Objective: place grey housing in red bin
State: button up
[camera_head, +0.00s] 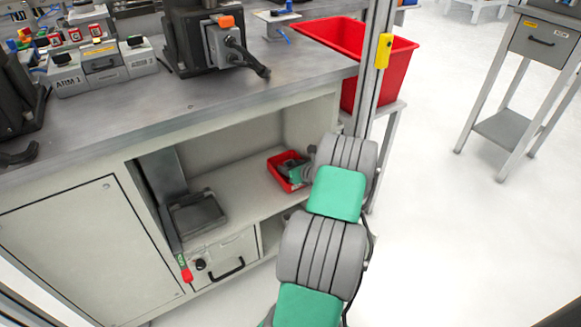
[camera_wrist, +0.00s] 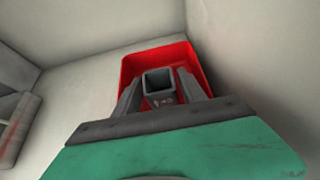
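A small red bin (camera_head: 273,172) sits on the shelf inside the workbench, and it fills the middle of the wrist view (camera_wrist: 133,68). The grey housing (camera_wrist: 158,83), a square hollow block with small markings on its near face, is within the bin's outline in the wrist view. My gripper (camera_wrist: 160,84) reaches over the bin, its two dark fingers on either side of the housing. Whether the fingers touch the housing, and whether it rests on the bin's floor, I cannot tell. In the head view my gripper (camera_head: 291,172) partly covers the bin, and the housing is not clear there.
A larger red bin (camera_head: 385,75) stands beyond the bench on a stand. A dark grey tray (camera_head: 196,214) lies on the shelf's left. The benchtop (camera_head: 200,110) edge overhangs the shelf, and a metal post (camera_head: 370,85) stands close to my arm. Shelf walls surround the bin.

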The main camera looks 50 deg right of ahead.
jog(key=shift+o, duration=0.8)
jog(key=shift+s+r, duration=0.1)
jog(key=shift+r, duration=0.2)
jog(key=p+v, duration=0.4)
jog(key=v, duration=0.7)
jog(key=w+a+r+n+g+y, duration=0.2)
jog(key=a+r+n, duration=0.1)
jog(key=a+n, duration=0.55)
jog(key=w+a+r+n+g+y, duration=0.1)
jog(key=w+a+r+n+g, duration=0.15)
jog(key=a+n, duration=0.6)
jog(key=w+a+r+n+g+y, duration=0.1)
jog(key=w+a+r+n+y, duration=0.2)
jog(key=a, duration=0.9)
jog(key=s+a+r+n+g+h, duration=0.1)
jog(key=s+a+r+n+g, duration=0.1)
jog(key=s+a+n, duration=0.6)
jog(key=s+a+r+n+g+h, duration=0.1)
jog(key=s+a+r+n+g, duration=0.1)
jog(key=s+a+n, duration=0.6)
jog(key=n, duration=0.3)
jog(key=shift+a+h, duration=0.3)
